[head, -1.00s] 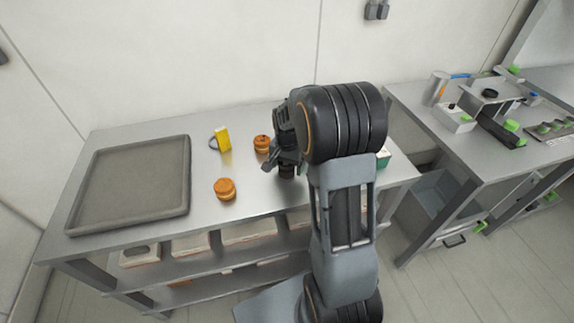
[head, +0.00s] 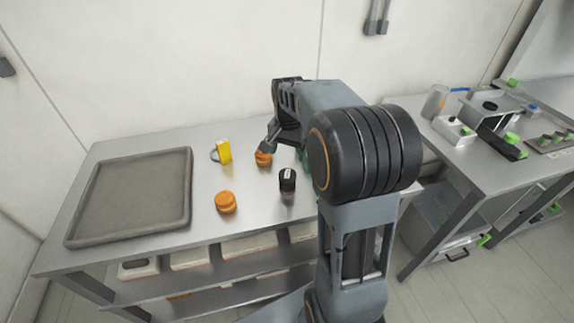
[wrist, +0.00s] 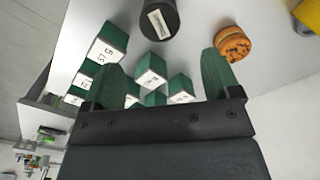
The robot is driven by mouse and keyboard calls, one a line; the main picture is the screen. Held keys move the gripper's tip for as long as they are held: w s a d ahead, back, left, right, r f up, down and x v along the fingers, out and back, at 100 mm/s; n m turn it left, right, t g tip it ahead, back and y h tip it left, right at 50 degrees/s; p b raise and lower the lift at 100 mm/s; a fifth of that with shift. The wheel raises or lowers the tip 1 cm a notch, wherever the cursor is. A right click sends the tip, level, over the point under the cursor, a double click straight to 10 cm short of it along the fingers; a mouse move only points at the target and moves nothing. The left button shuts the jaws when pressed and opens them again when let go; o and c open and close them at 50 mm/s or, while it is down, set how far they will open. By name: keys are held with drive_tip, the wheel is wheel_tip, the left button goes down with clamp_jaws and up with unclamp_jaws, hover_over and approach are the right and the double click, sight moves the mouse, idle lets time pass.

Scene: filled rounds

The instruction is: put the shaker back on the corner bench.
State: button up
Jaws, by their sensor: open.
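The shaker (head: 288,186), a dark cylinder with a black top and a white label, stands upright on the steel bench (head: 235,180), right of the buns. It also shows at the top of the wrist view (wrist: 160,18), beyond the fingertips and apart from them. My gripper (head: 271,141) is over the back of the bench, behind and above the shaker. In the wrist view its two green fingers (wrist: 160,78) are spread, with nothing held between them. My arm hides the right part of this bench in the head view.
Two orange-brown buns (head: 225,202) (head: 264,158) and a yellow item (head: 223,151) are nearby. A grey tray (head: 130,235) fills the left end. Several green numbered boxes (wrist: 150,72) stand close to the fingers. A second bench (head: 480,165) with containers is at right.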

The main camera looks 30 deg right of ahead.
drive_tip(key=s+a+n+t, duration=0.2)
drive_tip(key=s+a+n, duration=0.3)
drive_tip(key=s, duration=0.3)
drive_tip(key=s+a+n+t, duration=0.2)
drive_tip(key=s+a+n, duration=0.2)
drive_tip(key=s, duration=0.4)
drive_tip(key=shift+s+a+r+n, duration=0.15)
drive_tip(key=shift+a+r+n, duration=0.25)
